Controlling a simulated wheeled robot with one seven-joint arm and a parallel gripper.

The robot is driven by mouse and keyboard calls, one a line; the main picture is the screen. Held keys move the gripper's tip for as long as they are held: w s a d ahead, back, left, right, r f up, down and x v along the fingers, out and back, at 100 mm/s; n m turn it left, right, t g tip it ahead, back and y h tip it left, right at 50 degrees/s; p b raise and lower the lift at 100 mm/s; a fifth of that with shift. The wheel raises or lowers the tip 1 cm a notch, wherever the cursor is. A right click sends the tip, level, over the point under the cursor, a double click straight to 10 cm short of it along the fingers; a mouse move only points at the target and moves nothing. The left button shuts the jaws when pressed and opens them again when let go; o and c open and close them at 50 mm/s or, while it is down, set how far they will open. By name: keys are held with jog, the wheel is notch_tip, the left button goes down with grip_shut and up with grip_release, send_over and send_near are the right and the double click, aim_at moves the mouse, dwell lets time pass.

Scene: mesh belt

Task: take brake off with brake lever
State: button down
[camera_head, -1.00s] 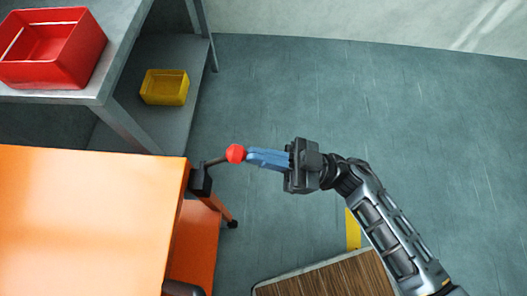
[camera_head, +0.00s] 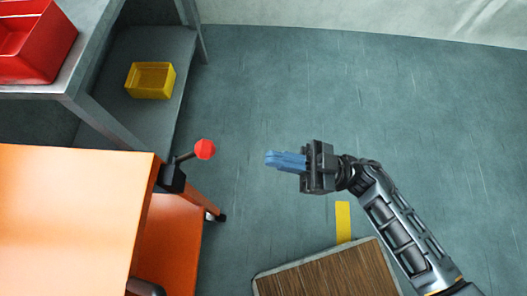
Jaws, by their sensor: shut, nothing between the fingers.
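The brake lever (camera_head: 184,157) is a short dark rod with a red knob (camera_head: 205,149) on its end. It sticks out to the right from a black block (camera_head: 171,178) at the corner of an orange table or cart (camera_head: 75,220). My gripper (camera_head: 268,160) has blue fingers and points left toward the knob. The fingers are shut with nothing between them. A clear gap of floor shows between the fingertips and the knob, so they are apart.
A grey shelf (camera_head: 88,112) at upper left bears a red bin (camera_head: 35,45) and, lower down, a yellow bin (camera_head: 150,80). A wood-topped platform (camera_head: 330,275) is at the bottom. A yellow floor strip (camera_head: 343,222) lies near it. The floor right of the lever is open.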

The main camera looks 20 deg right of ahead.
jog(key=shift+b+v, duration=0.35)
jog(key=shift+v, duration=2.15)
jog(key=shift+s+d+r, duration=0.1)
jog(key=shift+d+r, duration=0.05)
jog(key=shift+r, duration=0.05)
jog(key=s+d+r+m+t+h+p, duration=0.1)
jog(key=s+d+r+m+t+h, duration=0.2)
jog(key=s+r+m+h, duration=0.3)
jog(key=s+d+r+m+t+h+p, duration=0.1)
jog(key=s+d+r+m+t+h, duration=0.3)
jog(key=s+m+h, duration=0.4)
notch_tip(320, 180, up, 2)
jog(key=s+d+h, duration=0.1)
jog(key=s+h, duration=0.1)
jog(key=h, duration=0.5)
jog(key=shift+s+r, duration=0.15)
jog(key=shift+s, duration=0.25)
